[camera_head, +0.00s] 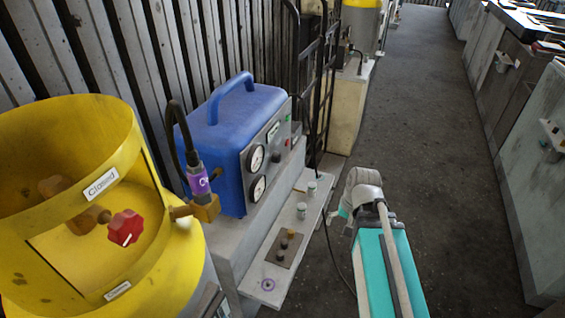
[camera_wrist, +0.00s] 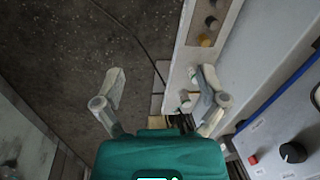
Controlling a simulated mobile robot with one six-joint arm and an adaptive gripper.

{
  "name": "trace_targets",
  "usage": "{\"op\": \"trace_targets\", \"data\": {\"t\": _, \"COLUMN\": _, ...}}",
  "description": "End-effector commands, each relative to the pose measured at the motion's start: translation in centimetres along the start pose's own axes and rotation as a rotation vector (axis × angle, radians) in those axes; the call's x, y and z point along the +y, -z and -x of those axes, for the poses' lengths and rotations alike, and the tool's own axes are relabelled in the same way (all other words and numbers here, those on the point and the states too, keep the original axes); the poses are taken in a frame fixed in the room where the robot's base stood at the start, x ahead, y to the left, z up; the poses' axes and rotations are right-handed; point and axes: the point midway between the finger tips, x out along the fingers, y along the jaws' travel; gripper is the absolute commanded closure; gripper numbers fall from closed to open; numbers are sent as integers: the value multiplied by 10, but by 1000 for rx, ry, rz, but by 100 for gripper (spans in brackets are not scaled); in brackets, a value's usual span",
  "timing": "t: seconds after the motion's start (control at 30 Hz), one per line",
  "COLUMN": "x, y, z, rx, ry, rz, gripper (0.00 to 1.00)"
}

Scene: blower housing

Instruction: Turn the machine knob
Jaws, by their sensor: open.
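A blue machine (camera_head: 228,130) with a top handle, two round gauges and a grey front panel stands on a grey block. Its black knob (camera_wrist: 293,152) shows at the lower right of the wrist view, beside a red button (camera_wrist: 253,160). In the head view a small dark knob (camera_head: 276,158) is on the panel right of the gauges. My gripper (camera_wrist: 160,88) is open and empty, with its fingers spread. In the head view my gripper (camera_head: 342,212) is to the right of the machine, apart from it, past the ledge's edge. The knob is off to the right of the fingers in the wrist view.
A grey ledge (camera_head: 262,291) below the panel carries small knobs on a plate (camera_head: 290,250) and small pale cylinders. A yellow gas cylinder (camera_head: 60,130) with a red valve knob (camera_head: 125,228) stands at left. A black cable hangs near my gripper. The aisle floor (camera_head: 420,110) is clear.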

Motion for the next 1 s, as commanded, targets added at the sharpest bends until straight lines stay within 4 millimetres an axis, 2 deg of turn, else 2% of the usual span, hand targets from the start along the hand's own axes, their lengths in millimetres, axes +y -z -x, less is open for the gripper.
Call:
{"op": "trace_targets", "data": {"t": 0.03, "x": -5, "y": 8, "z": -10, "rx": -1, "ry": 46, "rz": -52, "gripper": 8}}
{"op": "trace_targets", "data": {"t": 0.2, "x": -34, "y": 32, "z": -25, "rx": -32, "ry": 257, "rz": -284, "gripper": 8}}
{"op": "trace_targets", "data": {"t": 0.43, "x": -72, "y": 69, "z": -29, "rx": -157, "ry": 566, "rz": -635, "gripper": 8}}
{"op": "trace_targets", "data": {"t": 0.7, "x": -100, "y": 116, "z": -14, "rx": -433, "ry": 898, "rz": -1019, "gripper": 8}}
{"op": "trace_targets", "data": {"t": 1.0, "x": -105, "y": 161, "z": 17, "rx": -821, "ry": 1155, "rz": -1314, "gripper": 8}}
